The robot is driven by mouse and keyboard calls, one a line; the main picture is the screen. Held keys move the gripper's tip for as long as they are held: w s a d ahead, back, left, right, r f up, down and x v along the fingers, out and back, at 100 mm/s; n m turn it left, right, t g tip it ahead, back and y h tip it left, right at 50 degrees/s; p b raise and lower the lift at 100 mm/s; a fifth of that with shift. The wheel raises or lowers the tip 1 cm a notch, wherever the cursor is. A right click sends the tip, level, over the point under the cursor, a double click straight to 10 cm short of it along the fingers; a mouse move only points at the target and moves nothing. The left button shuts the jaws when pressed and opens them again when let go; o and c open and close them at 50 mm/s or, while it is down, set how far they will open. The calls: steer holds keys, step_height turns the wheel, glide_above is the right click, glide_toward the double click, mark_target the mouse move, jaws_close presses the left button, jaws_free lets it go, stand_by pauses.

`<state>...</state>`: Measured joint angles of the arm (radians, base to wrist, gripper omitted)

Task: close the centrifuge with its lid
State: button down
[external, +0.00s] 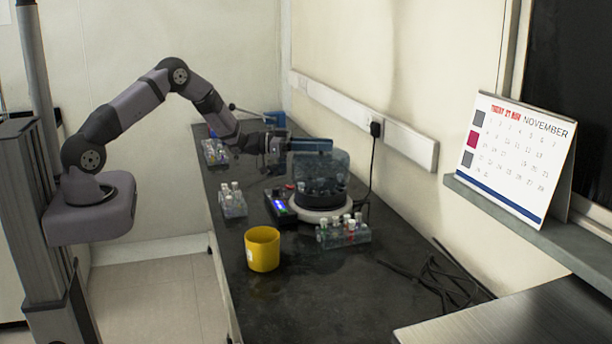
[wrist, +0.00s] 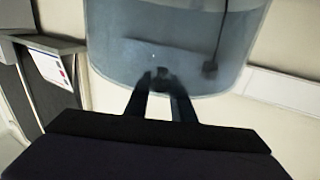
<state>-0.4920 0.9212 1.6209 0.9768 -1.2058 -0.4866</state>
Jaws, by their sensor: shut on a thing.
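The centrifuge (external: 322,212) stands on the dark bench, with a white round base, a dark rotor and a lit control panel. Its clear bluish lid (external: 338,164) shows just above and around the rotor area. I cannot tell whether it touches the base. My gripper (external: 281,146) is at the lid's left upper side. In the wrist view the lid (wrist: 150,32) fills the upper middle, and my fingers (wrist: 160,96) are shut on its small dark knob (wrist: 161,77). The lid appears tilted rather than flat.
A yellow cup (external: 262,249) stands in front of the centrifuge. Tube racks stand at front right (external: 343,233), left (external: 232,203) and back left (external: 215,150). A black cable (external: 437,277) lies at the right. The wall with a socket rail (external: 366,122) is close behind.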

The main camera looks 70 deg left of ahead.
steer(key=shift+f+b, duration=2.75)
steer(key=shift+f, duration=0.65)
steer(key=c, duration=0.9)
jaws_free()
steer(key=shift+c, duration=0.2)
steer(key=shift+r+p, duration=2)
steer(key=shift+r, duration=1)
steer(key=shift+w, duration=0.1)
